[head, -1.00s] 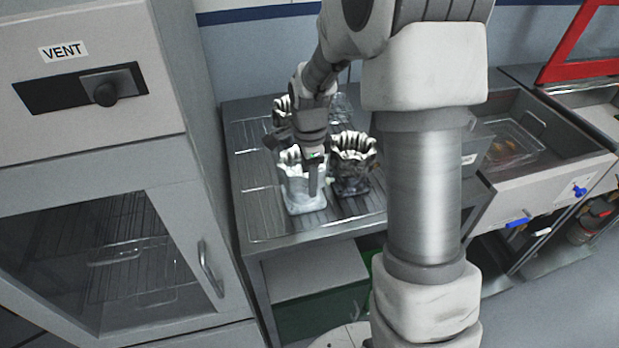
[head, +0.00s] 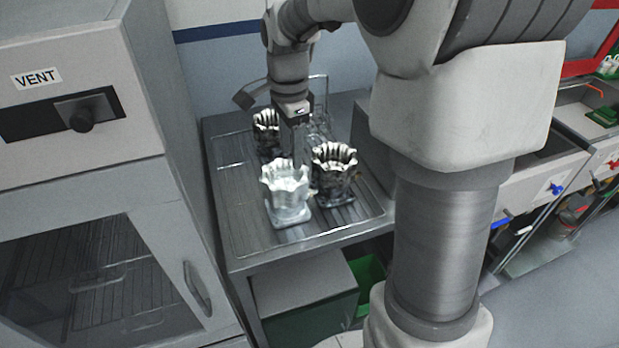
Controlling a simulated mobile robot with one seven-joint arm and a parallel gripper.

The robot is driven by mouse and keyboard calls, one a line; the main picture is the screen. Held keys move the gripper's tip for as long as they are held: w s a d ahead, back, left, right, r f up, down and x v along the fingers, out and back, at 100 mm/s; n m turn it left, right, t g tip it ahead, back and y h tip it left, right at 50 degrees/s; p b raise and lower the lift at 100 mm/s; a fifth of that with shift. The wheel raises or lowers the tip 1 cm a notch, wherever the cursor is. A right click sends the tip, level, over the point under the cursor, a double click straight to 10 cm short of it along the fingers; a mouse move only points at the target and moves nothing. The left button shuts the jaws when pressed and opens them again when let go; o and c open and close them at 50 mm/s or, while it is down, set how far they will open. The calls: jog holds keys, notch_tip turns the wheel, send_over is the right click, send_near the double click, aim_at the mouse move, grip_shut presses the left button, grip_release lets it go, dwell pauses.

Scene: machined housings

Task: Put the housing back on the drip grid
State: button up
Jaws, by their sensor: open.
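Three scalloped, cup-like housings stand upright on the metal drip grid (head: 236,215). The pale, whitish housing (head: 288,196) is nearest the front. A dark metallic housing (head: 334,176) stands just to its right and slightly behind. Another dark housing (head: 266,130) stands at the back left, partly hidden by my gripper. My gripper (head: 296,150) points down, open, just above and behind the pale housing, with nothing seen between its fingers. The finger gap itself is hard to make out.
A grey cabinet labelled VENT (head: 75,100) stands close on the left. A wire rack (head: 318,100) is at the back of the grid. Sink-like basins lie to the right. The grid's left strip is clear.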

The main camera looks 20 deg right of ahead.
jog(key=s+r+n+t, duration=0.2)
jog(key=s+r+n, duration=0.1)
jog(key=s+n, duration=0.5)
jog(key=s+a+r+n+t, duration=0.1)
jog(key=s+r+n+t, duration=0.2)
jog(key=s+n, duration=0.5)
jog(key=s, duration=0.4)
jog(key=shift+r+n, duration=0.3)
